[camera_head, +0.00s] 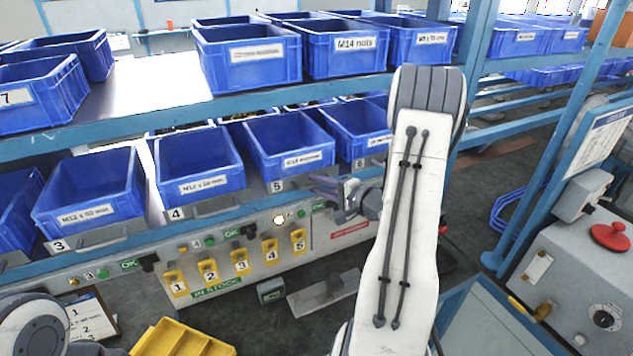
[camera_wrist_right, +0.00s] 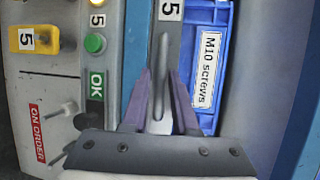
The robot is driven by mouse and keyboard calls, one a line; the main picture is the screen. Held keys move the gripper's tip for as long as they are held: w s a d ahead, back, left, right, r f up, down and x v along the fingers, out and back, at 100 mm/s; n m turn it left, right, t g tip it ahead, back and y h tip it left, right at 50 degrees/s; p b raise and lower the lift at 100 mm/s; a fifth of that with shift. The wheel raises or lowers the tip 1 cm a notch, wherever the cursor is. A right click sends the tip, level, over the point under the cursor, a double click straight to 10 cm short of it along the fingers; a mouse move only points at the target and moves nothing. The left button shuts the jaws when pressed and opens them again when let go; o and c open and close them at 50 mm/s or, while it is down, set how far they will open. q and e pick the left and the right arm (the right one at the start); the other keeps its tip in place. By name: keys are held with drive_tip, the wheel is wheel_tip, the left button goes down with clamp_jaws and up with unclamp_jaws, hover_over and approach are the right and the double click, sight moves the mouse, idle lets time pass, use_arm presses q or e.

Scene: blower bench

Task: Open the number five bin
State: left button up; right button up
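The number five bin (camera_head: 288,140) is a blue bin on the lower shelf, behind a "5" tag (camera_head: 277,186). In the right wrist view its label reads "M10 screws" (camera_wrist_right: 207,68), and a grey bar handle (camera_wrist_right: 162,85) shows beside the "5" tag (camera_wrist_right: 170,10). My right gripper (camera_head: 318,184) is at the shelf front by this bin. In the wrist view its fingers (camera_wrist_right: 160,88) are apart, one on each side of the handle, with narrow gaps; contact is not clear. The bin looks level with its neighbours. My left gripper is not in view.
Bins three (camera_head: 90,190) and four (camera_head: 198,160) stand to the left, bin six (camera_head: 356,130) to the right. Yellow numbered tags (camera_head: 240,262) and green buttons line the panel below. An upper shelf of blue bins (camera_head: 247,57) overhangs. A control box with a red button (camera_head: 609,236) stands right.

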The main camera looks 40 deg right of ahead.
drive_tip(key=shift+w, duration=0.25)
drive_tip(key=shift+c, duration=0.4)
clamp_jaws()
drive_tip(key=shift+f, duration=0.1)
idle(0.8)
